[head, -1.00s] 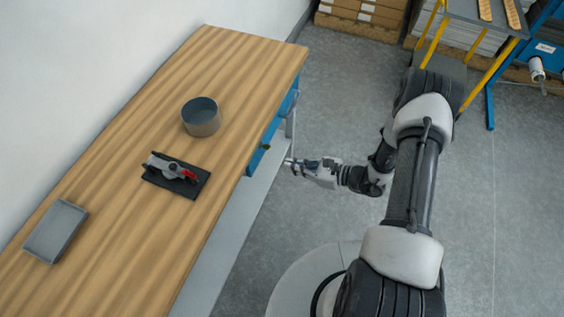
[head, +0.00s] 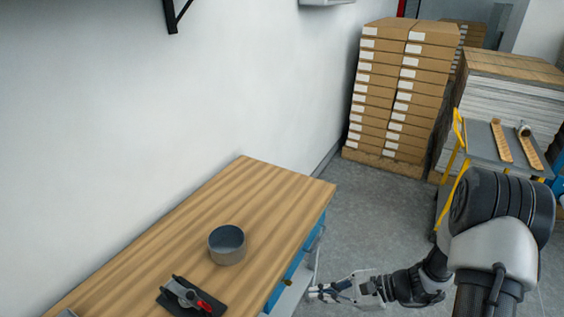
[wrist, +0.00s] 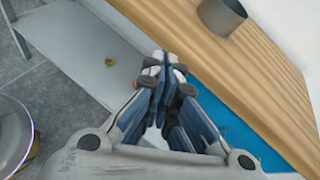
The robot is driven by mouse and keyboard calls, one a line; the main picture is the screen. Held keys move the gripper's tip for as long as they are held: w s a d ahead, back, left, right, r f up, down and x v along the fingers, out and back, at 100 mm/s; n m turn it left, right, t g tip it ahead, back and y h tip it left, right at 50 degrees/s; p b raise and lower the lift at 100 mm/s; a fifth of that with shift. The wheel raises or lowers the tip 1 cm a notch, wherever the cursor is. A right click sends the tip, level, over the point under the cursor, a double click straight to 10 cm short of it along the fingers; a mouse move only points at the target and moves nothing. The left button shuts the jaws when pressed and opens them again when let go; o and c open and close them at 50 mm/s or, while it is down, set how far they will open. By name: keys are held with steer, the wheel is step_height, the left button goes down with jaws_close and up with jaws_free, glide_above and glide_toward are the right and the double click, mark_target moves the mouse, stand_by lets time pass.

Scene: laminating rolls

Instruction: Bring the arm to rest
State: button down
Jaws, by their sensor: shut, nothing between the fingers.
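My gripper (head: 316,292) is shut and empty. In the head view it is beside the right edge of the wooden workbench (head: 150,262), lower than the bench top and apart from it. The wrist view shows its fingers (wrist: 160,62) together, over the gap by the bench's blue front (wrist: 235,130). My arm reaches in from the lower right of the head view.
A round grey container (head: 227,246) stands on the bench, near a dark mat (head: 170,304) with a red-handled tool (head: 190,294). Stacked boxes (head: 400,90) and a yellow-framed cart (head: 480,142) stand beyond. Grey floor (head: 375,215) between is clear.

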steer(key=s+a+r+n+g+h, duration=0.1)
steer(key=s+r+n+g+h, duration=0.15)
steer(key=s+r+n, duration=0.4)
steer(key=s+a+r+n+g+h, duration=0.1)
steer(key=s+r+n+h, duration=0.3)
steer(key=r, duration=0.5)
steer(key=s+d+r+n+t+h, duration=0.5)
steer(key=s+r+n+h, duration=0.1)
steer(key=s+r, duration=0.2)
steer(key=shift+s+d+r+t, duration=0.3)
steer(key=shift+d+r+t, duration=0.1)
steer(key=shift+r, duration=0.25)
steer(key=shift+n, duration=0.25)
